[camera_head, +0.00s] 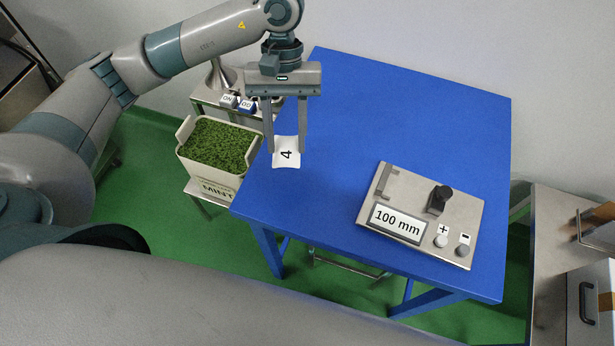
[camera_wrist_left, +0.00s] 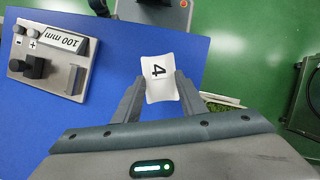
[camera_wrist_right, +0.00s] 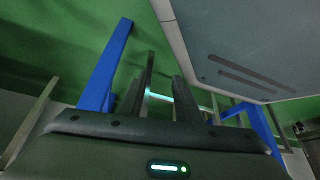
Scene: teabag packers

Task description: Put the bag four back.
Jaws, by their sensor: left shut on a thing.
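Bag four, a small white bag marked "4" (camera_head: 286,152), is between the fingertips of my left gripper (camera_head: 286,143) in the head view. The left gripper is shut on it and points down over the left part of the blue table (camera_head: 420,120). In the left wrist view the bag (camera_wrist_left: 160,88) sits between the two fingers, number facing the camera. I cannot tell whether the bag touches the table. My right gripper (camera_wrist_right: 163,85) shows only in its own wrist view, low near blue table legs; nothing is seen between its fingers.
A mint bin (camera_head: 218,188) full of green leaves stands left of the table. Behind it is a metal stand with a funnel and ON and OFF buttons (camera_head: 228,101). A metal device reading 100 mm (camera_head: 397,222) sits on the table's right. The table's back middle is clear.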

